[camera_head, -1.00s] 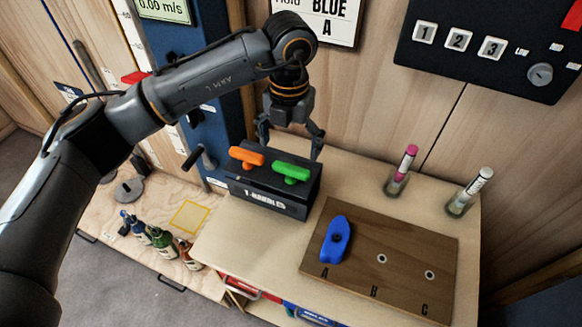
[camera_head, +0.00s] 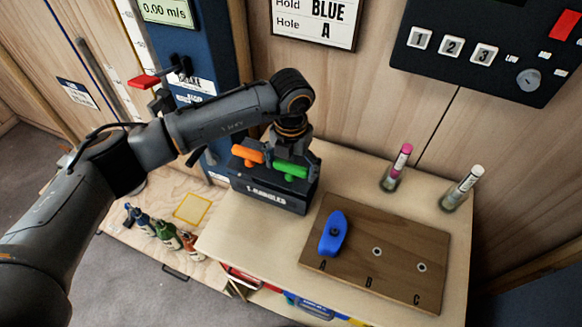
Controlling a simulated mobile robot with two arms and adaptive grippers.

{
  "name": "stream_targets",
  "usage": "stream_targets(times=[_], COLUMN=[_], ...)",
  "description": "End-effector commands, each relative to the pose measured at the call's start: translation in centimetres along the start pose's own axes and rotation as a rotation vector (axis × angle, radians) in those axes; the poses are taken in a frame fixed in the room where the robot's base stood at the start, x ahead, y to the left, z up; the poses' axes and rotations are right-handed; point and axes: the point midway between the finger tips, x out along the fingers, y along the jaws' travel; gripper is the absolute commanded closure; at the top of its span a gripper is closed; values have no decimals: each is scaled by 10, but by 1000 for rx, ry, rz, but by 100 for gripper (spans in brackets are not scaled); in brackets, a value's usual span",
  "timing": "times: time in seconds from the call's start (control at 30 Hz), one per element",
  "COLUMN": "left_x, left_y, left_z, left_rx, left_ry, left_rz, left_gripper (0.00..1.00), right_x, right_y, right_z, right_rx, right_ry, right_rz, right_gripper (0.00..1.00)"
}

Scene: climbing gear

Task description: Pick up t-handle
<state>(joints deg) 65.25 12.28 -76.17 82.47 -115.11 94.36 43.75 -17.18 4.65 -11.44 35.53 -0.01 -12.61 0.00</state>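An orange T-handle (camera_head: 247,155) and a green T-handle (camera_head: 290,171) sit side by side in a dark box labelled T-HANDLES (camera_head: 270,196) on the wooden bench top. My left gripper (camera_head: 290,158) points down at the box, directly behind and over the green T-handle. Its fingertips are partly hidden by the green T-handle and the gripper's own body, so I cannot tell whether they touch or grip it. The orange T-handle is just left of the gripper. My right gripper is not in view.
A brown board (camera_head: 345,275) marked A, B, C lies to the right with a blue hold (camera_head: 333,234) at A. A pink-topped marker (camera_head: 402,158) and a white-topped marker (camera_head: 468,183) stand in cups behind it. Several bottles (camera_head: 165,233) stand on a lower surface at left.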

Motion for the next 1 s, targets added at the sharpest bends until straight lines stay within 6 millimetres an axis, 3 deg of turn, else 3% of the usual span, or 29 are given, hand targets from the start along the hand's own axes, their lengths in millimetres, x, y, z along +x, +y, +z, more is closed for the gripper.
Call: stream_targets(times=[0.03, 0.2, 0.63, 0.77, 1.0], left_x=[0, -1, -12, -29, -76], left_y=[0, 0, 0, 0, 0], left_z=[0, 0, 1, 1, 1], left_rx=[0, 0, 0, 1, 1], left_ry=[0, 0, -2, -4, -6], left_rz=[0, 0, -2, 0, 0], left_gripper=[28, 58, 59, 59, 59], right_x=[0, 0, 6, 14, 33], right_y=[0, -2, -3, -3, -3], right_z=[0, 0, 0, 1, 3], right_rx=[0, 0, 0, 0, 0], right_ry=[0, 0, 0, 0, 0], right_rz=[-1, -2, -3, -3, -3], right_gripper=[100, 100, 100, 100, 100])
